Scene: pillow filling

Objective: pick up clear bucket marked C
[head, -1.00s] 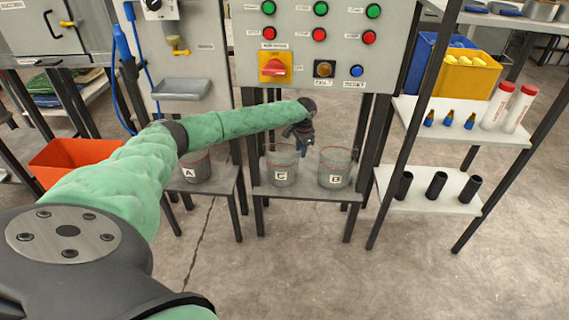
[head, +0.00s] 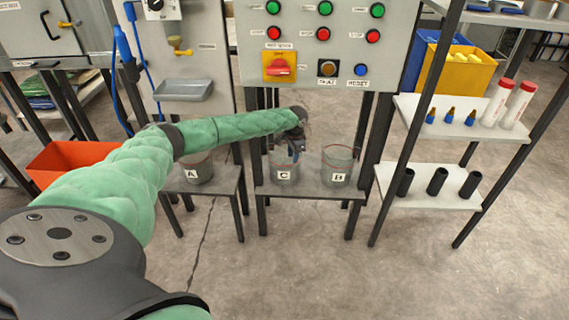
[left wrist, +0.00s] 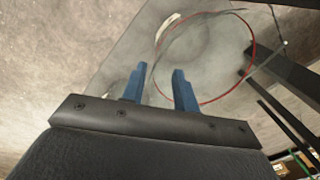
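The clear bucket marked C (head: 284,175) stands upright on a small grey table, between bucket A (head: 198,172) on its left and bucket B (head: 338,172) on its right. My left gripper (head: 292,152) is at the rim of bucket C, pointing down. In the left wrist view the gripper's two blue fingers (left wrist: 159,75) are apart with nothing gripped. A clear bucket with a dark and red rim (left wrist: 247,75) shows there; its near edge runs by the fingers. I cannot tell whether they touch it. My right gripper is not in view.
The control panel (head: 325,50) with buttons and a red switch stands behind the buckets. A white shelf (head: 425,190) with black cylinders and a dark post (head: 405,160) are to the right. An orange bin (head: 75,160) is at left. The front floor is clear.

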